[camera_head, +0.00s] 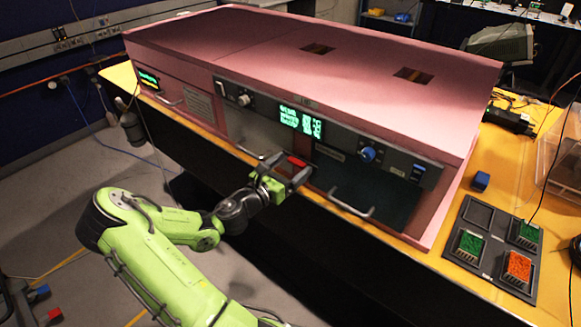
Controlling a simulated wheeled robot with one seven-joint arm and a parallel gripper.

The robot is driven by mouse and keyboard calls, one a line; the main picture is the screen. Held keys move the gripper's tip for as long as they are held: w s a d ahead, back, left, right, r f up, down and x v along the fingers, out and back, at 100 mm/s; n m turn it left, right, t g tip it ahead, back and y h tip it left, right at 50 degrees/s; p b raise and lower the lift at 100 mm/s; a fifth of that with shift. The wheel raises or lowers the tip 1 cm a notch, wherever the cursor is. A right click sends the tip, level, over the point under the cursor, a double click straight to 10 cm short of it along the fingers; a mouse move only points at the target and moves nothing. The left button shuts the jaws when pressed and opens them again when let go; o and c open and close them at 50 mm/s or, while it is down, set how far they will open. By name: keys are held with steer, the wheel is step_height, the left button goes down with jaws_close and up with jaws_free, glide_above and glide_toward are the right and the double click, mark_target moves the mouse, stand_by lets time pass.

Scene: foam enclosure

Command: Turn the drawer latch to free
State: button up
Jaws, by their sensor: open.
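A pink foam enclosure (250,45) stands on the yellow-topped table, its front face toward me. A small red piece (297,161) on the front, just below the green display, looks like the drawer latch. Its exact turn is too small to tell. My gripper (288,168) is open at the front face, with its fingertips close to the red piece. Whether they touch it I cannot tell. The dark drawer front (375,190) with a silver bar handle (351,206) is to the right of my gripper and looks closed.
A blue knob (368,154) and a green display (300,122) sit on the dark panel above. Another bar handle (169,100) is at the far left. A grey tray (478,215) with green and orange blocks and a blue block (480,181) lie at right.

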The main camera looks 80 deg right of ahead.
steer(key=shift+s+d, duration=0.1)
steer(key=shift+d, duration=0.05)
steer(key=c, duration=1.1)
steer(key=shift+o, duration=0.2)
steer(key=shift+m, duration=0.4)
steer(key=m+b, duration=0.1)
steer(key=m, duration=0.2)
steer(key=shift+m, duration=0.4)
steer(key=m+b, duration=0.2)
steer(key=m, duration=0.2)
steer(key=shift+f+m, duration=0.15)
steer(key=shift+m, duration=0.15)
steer(key=shift+s+m+b, duration=0.1)
steer(key=shift+m+b, duration=3.3)
steer(key=shift+m, duration=1)
